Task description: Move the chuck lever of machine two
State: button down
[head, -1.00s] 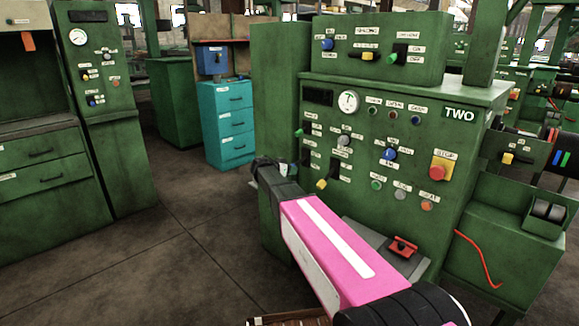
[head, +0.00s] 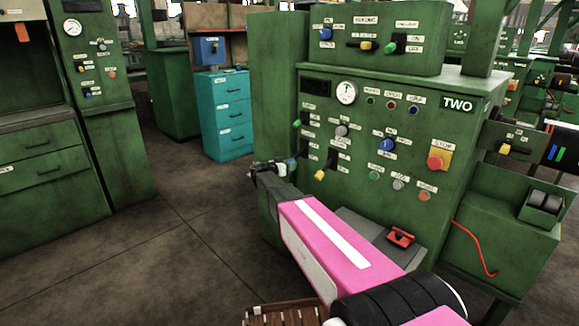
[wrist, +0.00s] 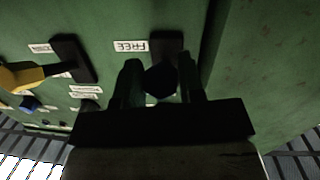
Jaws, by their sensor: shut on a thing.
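Machine two (head: 440,150) is a green cabinet with a gauge, knobs and levers on its front panel, with "TWO" at its upper right. In the wrist view, a lever with a dark round knob (wrist: 160,82) stands out from a black slot plate (wrist: 167,43) beside an upside-down "FREE" label. My gripper (wrist: 160,76) is shut on this knob, a finger on either side. In the head view my gripper (head: 268,170) is at the left edge of the panel; the held lever is hidden there. I cannot read a chuck label.
A yellow-knobbed lever (wrist: 25,75) is close beside my gripper in the wrist view. A red stop button (head: 437,162) is on the panel's right. A teal drawer cabinet (head: 226,115) stands behind. Floor on the left is open.

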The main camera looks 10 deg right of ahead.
jog(key=c, duration=0.7)
grip_release()
jog(key=shift+c, duration=0.2)
jog(key=v, duration=1)
jog(key=shift+s+a, duration=0.25)
jog(key=shift+a, duration=0.05)
jog(key=s+d+f+n+g+y, duration=0.25)
jog(key=s+d+f, duration=0.25)
jog(key=s, duration=0.3)
jog(key=s+d+f+n+g+y, duration=0.2)
jog(key=s+d+f+g+y, duration=0.2)
jog(key=s+d+f, duration=0.3)
jog(key=s+a+f+n+g+y, duration=0.1)
jog(key=s+y, duration=0.3)
jog(key=s, duration=0.4)
jog(key=s+a+f+n+g+y, duration=0.1)
jog(key=s+n+y, duration=0.3)
jog(key=s, duration=0.4)
jog(key=shift+f, duration=0.45)
